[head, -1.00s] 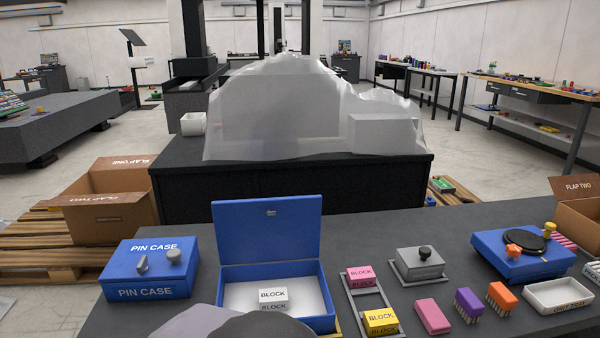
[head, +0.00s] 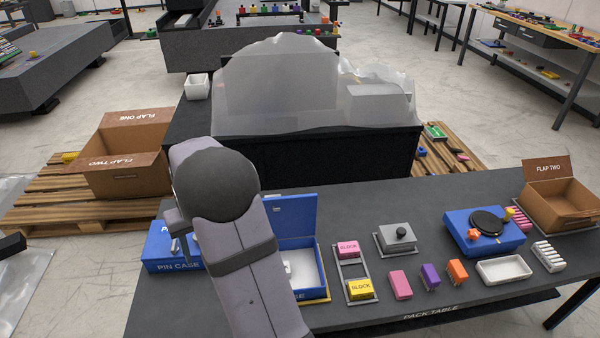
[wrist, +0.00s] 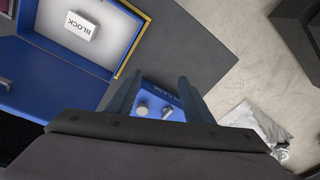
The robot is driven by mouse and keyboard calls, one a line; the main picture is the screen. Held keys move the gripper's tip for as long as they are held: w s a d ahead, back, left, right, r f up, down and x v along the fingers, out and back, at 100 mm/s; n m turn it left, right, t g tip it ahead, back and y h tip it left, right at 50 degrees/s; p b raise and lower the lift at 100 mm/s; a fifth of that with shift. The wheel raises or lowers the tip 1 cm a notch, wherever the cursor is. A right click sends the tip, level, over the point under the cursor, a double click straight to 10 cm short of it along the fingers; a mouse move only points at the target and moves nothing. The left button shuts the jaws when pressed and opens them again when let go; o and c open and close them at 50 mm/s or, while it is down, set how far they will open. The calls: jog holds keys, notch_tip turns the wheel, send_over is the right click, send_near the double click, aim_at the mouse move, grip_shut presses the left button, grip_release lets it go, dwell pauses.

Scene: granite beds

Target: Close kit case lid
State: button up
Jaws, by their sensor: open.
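The blue kit case (head: 314,292) stands on the table with its lid (head: 299,216) raised upright at the back. My arm covers its left part in the head view. In the wrist view the kit case's inside (wrist: 98,54) shows at upper left, with a white block (wrist: 80,26) lying in it. The blue lid also shows at the left of the wrist view (wrist: 45,88). My gripper (wrist: 157,84) is open and empty, with the fingers apart from the lid. The blue pin case (wrist: 165,101) shows between and beyond the fingers. In the head view my arm largely hides the gripper.
The pin case stands left of the kit case, partly behind my arm in the head view (head: 175,264). A grey rack with pink (head: 348,249) and yellow blocks (head: 361,289) stands close on the right. A grey knobbed box (head: 396,238) is further right. A sheet-covered bench (head: 300,95) stands behind.

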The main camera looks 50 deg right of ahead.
aim_at(300, 195)
jog(key=w+d+r+m+p, duration=0.1)
jog(key=d+r+p, duration=0.2)
jog(key=d, duration=0.2)
jog(key=w+d+r+p, duration=0.1)
jog(key=d+r+p, duration=0.2)
jog(key=d, duration=0.3)
jog(key=w+d+r+m+p, duration=0.1)
jog(key=d+r+p, duration=0.2)
jog(key=d, duration=0.3)
jog(key=shift+r+m+y+p, duration=0.3)
jog(key=shift+r+y+p, duration=0.1)
jog(key=shift+p, duration=0.15)
jog(key=shift+m+t+y, duration=0.3)
jog(key=shift+m+t, duration=0.1)
jog(key=shift+m, duration=0.2)
jog(key=s+d, duration=0.1)
jog(key=d, duration=0.2)
jog(key=s+d+f, duration=0.1)
jog(key=d, duration=0.2)
jog(key=s+d+f, duration=0.1)
jog(key=s+d, duration=0.1)
jog(key=d, duration=0.1)
jog(key=shift+d, duration=0.1)
jog(key=s+d+f+m, duration=0.1)
jog(key=s+d, duration=0.6)
jog(key=s, duration=0.1)
jog(key=shift+f+t+y, duration=0.3)
jog(key=shift+f+t, duration=0.05)
jog(key=shift+t, duration=0.05)
jog(key=shift+b, duration=0.3)
